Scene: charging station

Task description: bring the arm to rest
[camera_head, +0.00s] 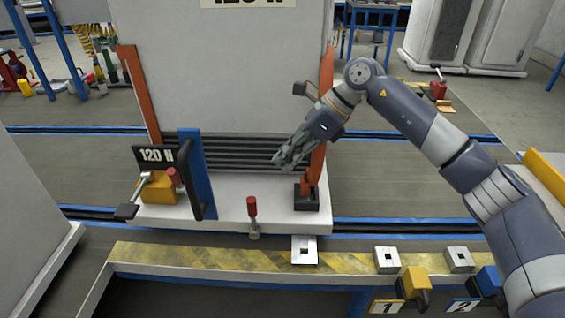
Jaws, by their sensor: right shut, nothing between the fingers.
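My right arm comes in from the right side of the head view. Its gripper (290,152) is shut and empty, with its fingers pointing down and left. An orange post-like part (307,189) on a black base stands just below and to the right of the fingers; I cannot tell the exact gap. My left gripper is not in view.
A white base (237,214) carries a red-handled lever (252,207) and a black frame (190,180). A yellow-striped bench edge (200,262) runs along the front, with square metal plates (386,259) and numbered yellow and blue connectors. Floor shows on both sides.

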